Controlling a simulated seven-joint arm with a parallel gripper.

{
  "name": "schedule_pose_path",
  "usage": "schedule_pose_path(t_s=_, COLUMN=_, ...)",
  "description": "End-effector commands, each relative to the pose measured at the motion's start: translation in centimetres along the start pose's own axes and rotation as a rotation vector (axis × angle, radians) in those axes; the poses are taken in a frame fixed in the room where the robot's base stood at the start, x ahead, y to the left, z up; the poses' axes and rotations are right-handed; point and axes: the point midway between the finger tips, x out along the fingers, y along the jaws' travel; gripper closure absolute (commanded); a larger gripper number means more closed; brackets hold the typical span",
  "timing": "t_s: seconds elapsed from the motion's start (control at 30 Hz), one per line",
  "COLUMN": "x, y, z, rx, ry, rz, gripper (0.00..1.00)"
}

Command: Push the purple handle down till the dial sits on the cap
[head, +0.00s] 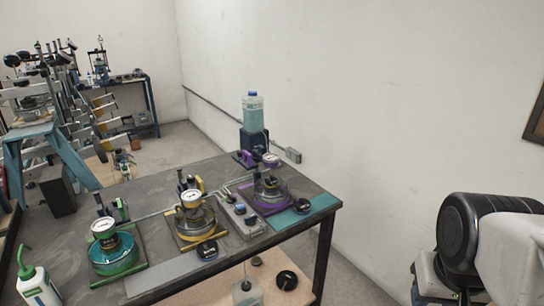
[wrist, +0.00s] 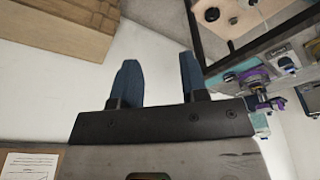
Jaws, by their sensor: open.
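The purple station stands at the table's far right end in the head view. Its purple handle part (head: 243,158) is small, left of a white-faced dial (head: 270,158). The dial is over a round clear vessel with a purple base ring (head: 268,205). The cap under the dial is too small to make out, and I cannot tell whether they touch. The wrist view shows purple parts (wrist: 257,84) at right, apart from my gripper. My gripper (wrist: 158,75) has two blue fingers, open with nothing between them. The head view shows only part of my arm at right.
A yellow station (head: 193,215) and a green station (head: 108,250) stand along the same table (head: 150,180). A bottle of pale liquid (head: 253,115) stands behind the purple station. A grey control box (head: 243,215) sits between yellow and purple. Floor right of the table is clear.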

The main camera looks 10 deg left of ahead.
Motion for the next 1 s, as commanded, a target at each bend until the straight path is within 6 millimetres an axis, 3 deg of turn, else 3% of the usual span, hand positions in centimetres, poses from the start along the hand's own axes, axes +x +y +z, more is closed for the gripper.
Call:
schedule_pose_path(t_s=0.63, x=-0.3, y=-0.2, z=-0.9, rx=-0.010, ry=-0.003, rz=-0.002, gripper=0.62)
schedule_pose_path(t_s=0.77, x=-0.8, y=-0.7, z=-2.5, rx=-0.029, ry=-0.010, rz=-0.005, gripper=0.62)
schedule_pose_path(t_s=1.0, x=-2.3, y=-2.2, z=-7.6, rx=-0.091, ry=-0.026, rz=-0.014, gripper=0.62)
